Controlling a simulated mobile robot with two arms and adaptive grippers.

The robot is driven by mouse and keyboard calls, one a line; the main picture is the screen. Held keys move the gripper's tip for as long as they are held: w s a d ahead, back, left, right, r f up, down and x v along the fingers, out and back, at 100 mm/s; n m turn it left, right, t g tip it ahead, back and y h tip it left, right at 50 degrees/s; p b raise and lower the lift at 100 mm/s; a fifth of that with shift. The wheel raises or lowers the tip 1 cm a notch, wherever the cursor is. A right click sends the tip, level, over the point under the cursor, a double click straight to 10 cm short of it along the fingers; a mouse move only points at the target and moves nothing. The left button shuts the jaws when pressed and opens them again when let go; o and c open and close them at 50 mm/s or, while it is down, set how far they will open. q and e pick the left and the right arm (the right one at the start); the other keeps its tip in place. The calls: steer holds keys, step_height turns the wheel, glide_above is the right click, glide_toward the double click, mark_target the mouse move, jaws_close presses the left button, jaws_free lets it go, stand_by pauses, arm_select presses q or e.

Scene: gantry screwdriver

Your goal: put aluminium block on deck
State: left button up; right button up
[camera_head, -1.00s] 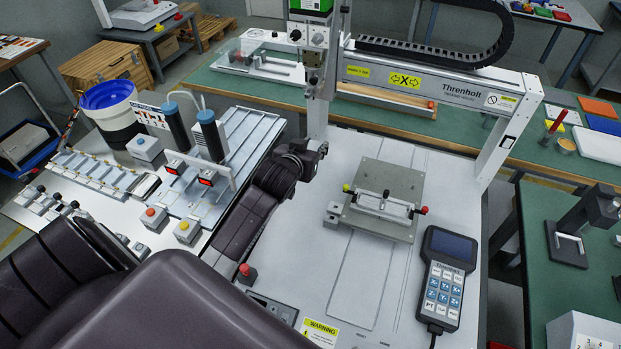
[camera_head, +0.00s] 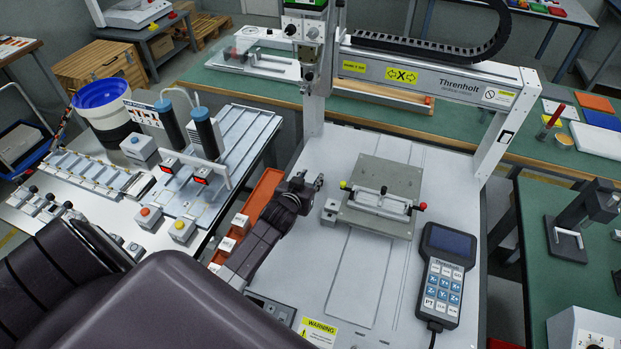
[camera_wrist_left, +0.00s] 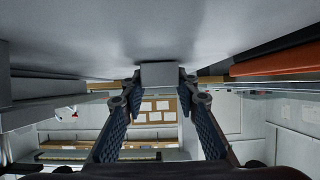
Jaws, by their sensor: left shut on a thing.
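My left gripper (camera_head: 315,182) is over the left part of the gantry's white deck (camera_head: 290,262), left of the grey fixture plate (camera_head: 375,170). In the left wrist view the fingers are shut on the aluminium block (camera_wrist_left: 158,74), a small grey block held between the fingertips. A pale grey surface fills the upper part of that view, close to the block. I cannot tell whether they touch. In the head view the held block cannot be made out clearly. My right gripper is not in view.
A clamp bar with red and yellow knobs (camera_head: 381,202) sits on the fixture plate, with a small grey block (camera_head: 329,211) beside it. A pendant (camera_head: 446,275) lies at the deck's right. The gantry beam (camera_head: 430,75) spans behind. Orange bins (camera_head: 262,190) stand left of the deck.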

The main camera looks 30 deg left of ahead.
arm_select(q)
steer(key=o, duration=1.2)
steer(key=shift+f, duration=0.15)
steer(key=shift+r, duration=0.25)
steer(key=v, duration=1.2)
steer(key=shift+d+f+p, duration=0.1)
steer(key=shift+p, duration=0.2)
